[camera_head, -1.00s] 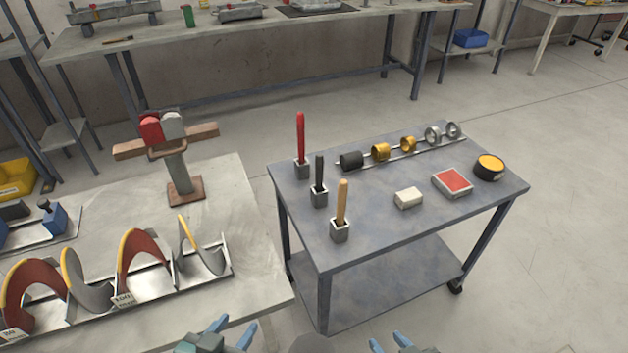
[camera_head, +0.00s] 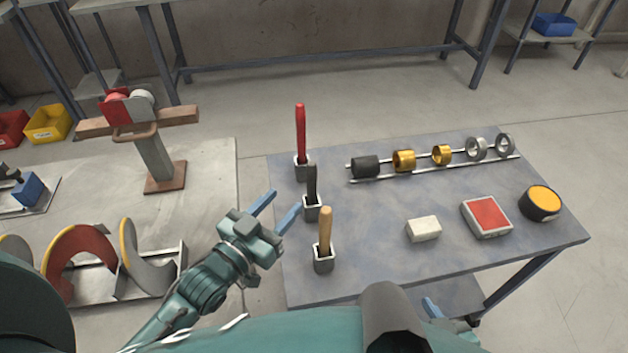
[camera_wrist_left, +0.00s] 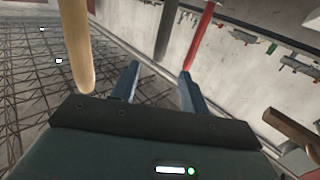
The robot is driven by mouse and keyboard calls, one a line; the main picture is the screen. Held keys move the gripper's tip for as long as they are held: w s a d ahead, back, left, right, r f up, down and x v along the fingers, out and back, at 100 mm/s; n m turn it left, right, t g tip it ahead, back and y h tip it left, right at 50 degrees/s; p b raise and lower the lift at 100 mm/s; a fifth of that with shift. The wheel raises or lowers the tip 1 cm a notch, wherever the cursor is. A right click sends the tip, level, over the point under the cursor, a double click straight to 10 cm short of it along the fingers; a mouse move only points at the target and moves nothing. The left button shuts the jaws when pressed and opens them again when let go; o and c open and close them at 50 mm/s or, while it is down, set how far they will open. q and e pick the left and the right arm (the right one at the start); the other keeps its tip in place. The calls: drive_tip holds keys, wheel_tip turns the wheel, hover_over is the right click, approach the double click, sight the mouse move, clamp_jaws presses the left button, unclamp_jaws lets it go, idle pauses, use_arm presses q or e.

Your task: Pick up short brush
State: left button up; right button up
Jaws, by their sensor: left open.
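Three upright handles stand in small square holders on the left side of the grey cart: a red one (camera_head: 300,135), a black one (camera_head: 312,182) and a wooden one (camera_head: 325,230). I cannot tell which is the short brush; their lower ends are hidden in the holders. My left gripper (camera_head: 284,203) is open and empty, left of the black and wooden handles. The left wrist view shows its two fingers (camera_wrist_left: 160,75), with the wooden handle (camera_wrist_left: 75,45) at left and the black (camera_wrist_left: 167,30) and red (camera_wrist_left: 203,35) handles beyond. Only a blue fingertip of my right gripper (camera_head: 432,308) shows.
The cart top (camera_head: 380,220) also bears a rail with several rings (camera_head: 403,160), a white block (camera_head: 424,229), a red-topped box (camera_head: 487,216) and a yellow-topped round tin (camera_head: 541,203). A bench with a clamp stand (camera_head: 155,155) and curved auger pieces (camera_head: 80,255) is at left.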

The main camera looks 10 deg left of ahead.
sight(308, 174)
use_arm(q)
drive_tip(key=x, duration=0.5)
drive_tip(key=shift+w+d, duration=0.15)
drive_tip(key=shift+w, duration=0.1)
drive_tip(key=x, duration=0.5)
drive_tip(key=shift+w+r+p, duration=0.2)
drive_tip(key=shift+w+p, duration=0.1)
drive_tip(key=shift+p, duration=0.05)
clamp_jaws()
